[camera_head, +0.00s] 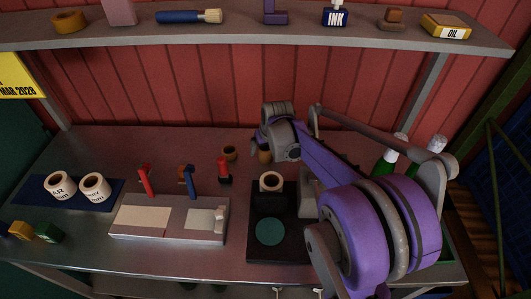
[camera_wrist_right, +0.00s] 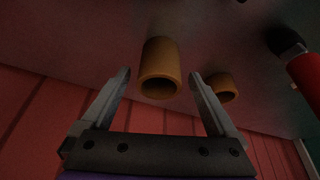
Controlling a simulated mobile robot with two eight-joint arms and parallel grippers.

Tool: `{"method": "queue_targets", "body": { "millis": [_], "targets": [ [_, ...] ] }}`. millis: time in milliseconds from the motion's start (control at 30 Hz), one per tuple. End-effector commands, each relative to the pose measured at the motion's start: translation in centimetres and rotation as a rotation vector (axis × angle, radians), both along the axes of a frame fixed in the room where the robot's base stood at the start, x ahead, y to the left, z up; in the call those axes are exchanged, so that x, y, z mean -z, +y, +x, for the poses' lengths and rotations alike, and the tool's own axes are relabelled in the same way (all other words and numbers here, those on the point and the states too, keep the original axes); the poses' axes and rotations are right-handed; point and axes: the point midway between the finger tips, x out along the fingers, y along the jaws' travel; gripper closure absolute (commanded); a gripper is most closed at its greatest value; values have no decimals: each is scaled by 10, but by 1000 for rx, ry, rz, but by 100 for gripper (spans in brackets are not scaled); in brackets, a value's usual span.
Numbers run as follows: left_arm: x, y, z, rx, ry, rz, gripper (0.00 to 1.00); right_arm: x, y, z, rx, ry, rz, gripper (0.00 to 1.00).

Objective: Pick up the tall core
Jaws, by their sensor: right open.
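The tall core (camera_wrist_right: 160,68), an orange-brown hollow tube, stands on the bench in the right wrist view, with its open end facing the camera. My right gripper (camera_wrist_right: 159,76) is open, with one finger on each side of this core and visible gaps between. In the head view the tall core (camera_head: 264,157) shows just under my right wrist, partly hidden by it. A shorter core (camera_wrist_right: 222,87) of like colour stands beside it, outside the fingers; it also shows in the head view (camera_head: 230,153). My left gripper is not in view.
A red-handled tool (camera_head: 223,170) stands near the shorter core. A grey block fixture (camera_head: 170,235), a black stand (camera_head: 256,247) with a green disc and a blue mat (camera_head: 60,200) with two labelled rolls occupy the front.

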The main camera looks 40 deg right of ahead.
Motion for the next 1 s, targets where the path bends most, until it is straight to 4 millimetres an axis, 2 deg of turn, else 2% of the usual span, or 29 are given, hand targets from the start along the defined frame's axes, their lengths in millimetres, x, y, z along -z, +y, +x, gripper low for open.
{"method": "queue_targets", "body": {
  "millis": [200, 467, 900, 967, 1000],
  "targets": [
    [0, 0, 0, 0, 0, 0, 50, 23, -4, 11, 0, 0, 0, 6],
    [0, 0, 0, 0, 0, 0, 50, 26, -4, 12, 0, 0, 0, 6],
    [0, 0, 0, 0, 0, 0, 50, 25, -4, 12, 0, 0, 0, 83],
    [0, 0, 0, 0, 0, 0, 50, 25, -4, 12, 0, 0, 0, 94],
    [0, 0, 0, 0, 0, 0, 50, 25, -4, 12, 0, 0, 0, 94]
  ]
}}
